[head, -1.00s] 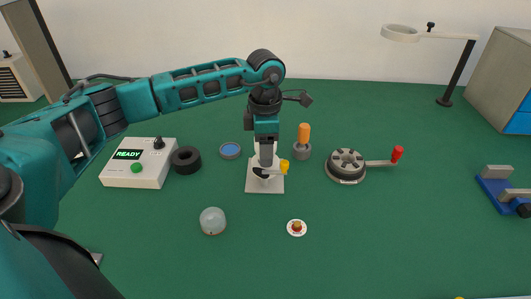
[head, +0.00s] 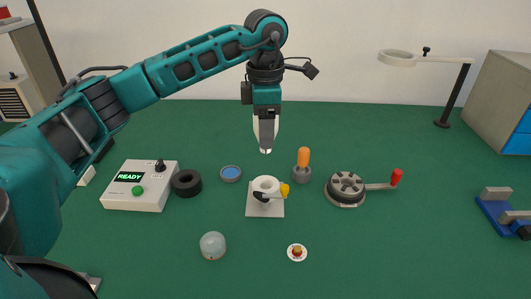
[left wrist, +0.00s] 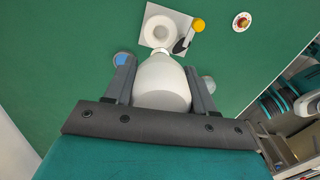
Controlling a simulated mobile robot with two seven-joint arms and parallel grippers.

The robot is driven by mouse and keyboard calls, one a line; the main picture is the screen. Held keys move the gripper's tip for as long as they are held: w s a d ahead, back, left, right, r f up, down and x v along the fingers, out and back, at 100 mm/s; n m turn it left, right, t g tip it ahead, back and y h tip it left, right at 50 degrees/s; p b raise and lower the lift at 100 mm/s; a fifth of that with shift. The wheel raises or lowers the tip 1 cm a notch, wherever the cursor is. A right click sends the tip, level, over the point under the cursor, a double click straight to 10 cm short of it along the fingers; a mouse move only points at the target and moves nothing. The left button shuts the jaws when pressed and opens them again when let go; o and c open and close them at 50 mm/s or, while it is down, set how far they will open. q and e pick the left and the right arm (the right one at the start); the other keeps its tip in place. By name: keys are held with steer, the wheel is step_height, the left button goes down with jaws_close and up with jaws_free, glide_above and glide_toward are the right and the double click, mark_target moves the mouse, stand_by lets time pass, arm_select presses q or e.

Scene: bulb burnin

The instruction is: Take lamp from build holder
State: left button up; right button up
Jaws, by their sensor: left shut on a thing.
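The lamp (left wrist: 163,84) is a white bulb with its wide end towards my wrist and its narrow end pointing at the table. My left gripper (head: 265,136) is shut on it, a finger on each side in the left wrist view. In the head view the fingers hide most of the lamp. Its lower tip hangs clear above the build holder (head: 252,210). The holder is a white square plate with a white ring-shaped cup and a yellow knob on its right side. The cup looks empty in the left wrist view (left wrist: 160,31). My right gripper is not in view.
A READY box (head: 116,199), black ring (head: 187,183) and blue-topped disc (head: 230,173) lie left of the holder. An orange-handled tool (head: 303,160) and cranked round device (head: 345,189) stand right. A frosted dome (head: 212,245) and small plate (head: 297,253) lie in front.

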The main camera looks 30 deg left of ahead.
arm_select(q)
step_height(320, 180, up, 8)
steer(key=shift+f+p, duration=0.1)
steer(key=shift+p, duration=0.25)
steer(key=shift+r+p, duration=0.4)
steer(key=shift+r, duration=0.2)
steer(key=shift+r+p, duration=1.8)
steer(key=shift+p, duration=0.05)
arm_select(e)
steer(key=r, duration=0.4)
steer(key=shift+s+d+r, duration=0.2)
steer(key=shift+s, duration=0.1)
arm_select(q)
steer(key=shift+f, duration=0.1)
